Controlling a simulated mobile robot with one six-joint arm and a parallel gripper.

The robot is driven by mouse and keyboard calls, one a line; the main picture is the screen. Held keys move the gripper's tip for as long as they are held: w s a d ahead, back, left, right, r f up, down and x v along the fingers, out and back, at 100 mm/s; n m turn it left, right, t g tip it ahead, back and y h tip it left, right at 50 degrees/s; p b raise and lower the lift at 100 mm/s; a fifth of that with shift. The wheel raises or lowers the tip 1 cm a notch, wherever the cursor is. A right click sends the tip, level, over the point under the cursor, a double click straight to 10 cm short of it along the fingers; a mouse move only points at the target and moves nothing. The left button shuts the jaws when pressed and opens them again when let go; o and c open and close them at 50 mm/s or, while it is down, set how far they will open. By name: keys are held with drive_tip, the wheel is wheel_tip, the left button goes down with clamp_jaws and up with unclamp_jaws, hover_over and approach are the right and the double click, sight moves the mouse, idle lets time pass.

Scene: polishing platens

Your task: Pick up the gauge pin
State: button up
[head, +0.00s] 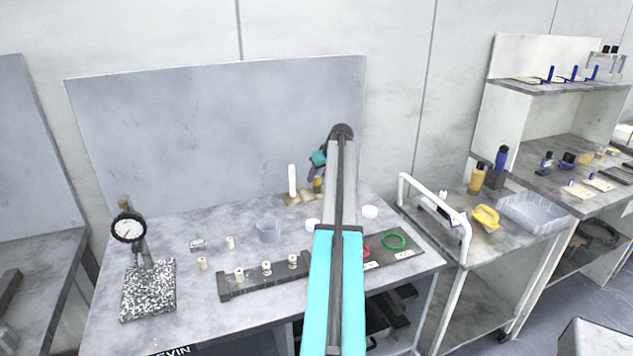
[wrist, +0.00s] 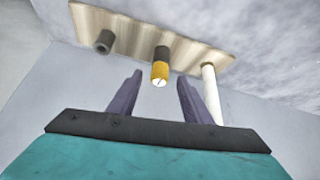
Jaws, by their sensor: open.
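A wooden stand (head: 300,198) sits at the back of the grey bench, and it also shows in the wrist view (wrist: 130,25). It carries a yellow-and-black pin (wrist: 160,68), a short dark grey hollow cylinder (wrist: 104,42) and a tall white rod (wrist: 210,90). I cannot tell for certain which is the gauge pin; the yellow-and-black pin looks the likeliest. In the head view the yellow one (head: 317,186) is partly hidden by my gripper (head: 316,175). In the wrist view my gripper (wrist: 160,92) is open and empty, with the yellow-and-black pin beyond and between its purple fingers.
The tall white rod (head: 292,180) stands close beside my gripper. A back panel (head: 210,130) rises behind the bench.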

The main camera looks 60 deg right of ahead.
drive_tip(key=shift+w+d+f, duration=0.15)
drive_tip(key=shift+w+f, duration=0.15)
drive_tip(key=shift+f, duration=0.2)
clamp_jaws()
